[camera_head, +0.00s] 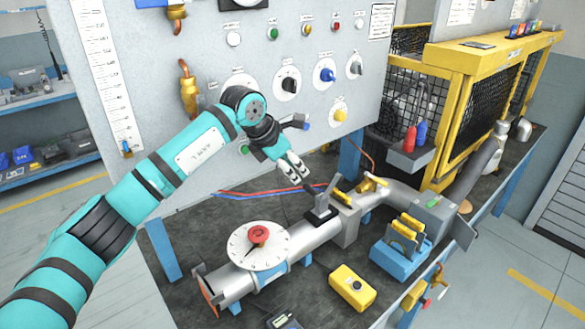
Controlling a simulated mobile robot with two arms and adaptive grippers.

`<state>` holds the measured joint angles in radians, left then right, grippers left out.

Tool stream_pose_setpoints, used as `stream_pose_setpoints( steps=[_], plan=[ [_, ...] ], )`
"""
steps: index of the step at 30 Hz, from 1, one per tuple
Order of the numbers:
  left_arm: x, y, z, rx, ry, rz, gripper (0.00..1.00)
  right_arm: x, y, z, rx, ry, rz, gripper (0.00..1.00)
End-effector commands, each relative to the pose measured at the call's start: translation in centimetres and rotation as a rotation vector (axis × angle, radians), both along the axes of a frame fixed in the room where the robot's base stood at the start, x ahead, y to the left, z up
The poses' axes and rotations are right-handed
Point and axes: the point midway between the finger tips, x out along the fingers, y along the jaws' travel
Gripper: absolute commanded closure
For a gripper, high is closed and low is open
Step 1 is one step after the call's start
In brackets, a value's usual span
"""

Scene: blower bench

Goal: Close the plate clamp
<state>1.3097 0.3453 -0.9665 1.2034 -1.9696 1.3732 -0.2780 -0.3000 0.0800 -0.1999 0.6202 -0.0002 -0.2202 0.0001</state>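The plate clamp on the grey pipe (317,236) appears to be the black fitting (320,214) with a lever (331,190) standing up at a slant. A plate's yellow handle (342,197) sticks up just to its right, at a grey block (347,226) on the pipe. My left gripper (297,175) is above and left of the lever, apart from it, pointing down and right. Its two fingertips are near each other with nothing seen between them; the view does not show whether they are fully shut. My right gripper is not in view.
A white dial with a red knob (258,236) sits on the pipe to the left. A blue holder (400,262) with yellow-handled plates and a yellow button box (352,288) stand in front. A panel with knobs (290,83) rises behind. Red and blue hoses lie behind the pipe.

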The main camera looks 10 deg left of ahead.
Motion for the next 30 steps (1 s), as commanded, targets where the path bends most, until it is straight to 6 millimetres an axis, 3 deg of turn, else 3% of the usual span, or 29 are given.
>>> stream_pose_setpoints(
  steps=[1,4,7,12,15,19,23,26,30],
  plan=[
    [-0.1,-0.3,-0.2,-0.009,-0.001,-0.011,0.72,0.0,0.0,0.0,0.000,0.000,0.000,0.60],
    [-0.8,-2.0,-0.8,-0.075,-0.021,-0.077,0.85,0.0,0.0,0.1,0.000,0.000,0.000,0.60],
    [-2.3,-5.3,-1.5,-0.220,-0.069,-0.192,0.98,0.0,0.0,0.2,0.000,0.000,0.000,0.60],
    [-5.8,-10.5,-0.5,-0.573,-0.217,-0.332,1.00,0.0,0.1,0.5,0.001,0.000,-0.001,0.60],
    [-7.3,-11.8,0.8,-0.766,-0.315,-0.323,1.00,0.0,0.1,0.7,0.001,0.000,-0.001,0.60],
    [-8.3,-11.3,2.0,-0.966,-0.432,-0.205,1.00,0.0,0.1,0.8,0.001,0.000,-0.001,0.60],
    [-8.5,-9.0,1.5,-1.080,-0.513,0.005,1.00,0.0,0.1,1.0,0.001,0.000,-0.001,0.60],
    [-8.5,-6.4,-0.5,-1.093,-0.539,0.206,1.00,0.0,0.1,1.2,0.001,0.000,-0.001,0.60],
    [-9.3,-2.9,-5.0,-1.015,-0.509,0.464,1.00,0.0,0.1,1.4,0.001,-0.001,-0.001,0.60]
  ],
)
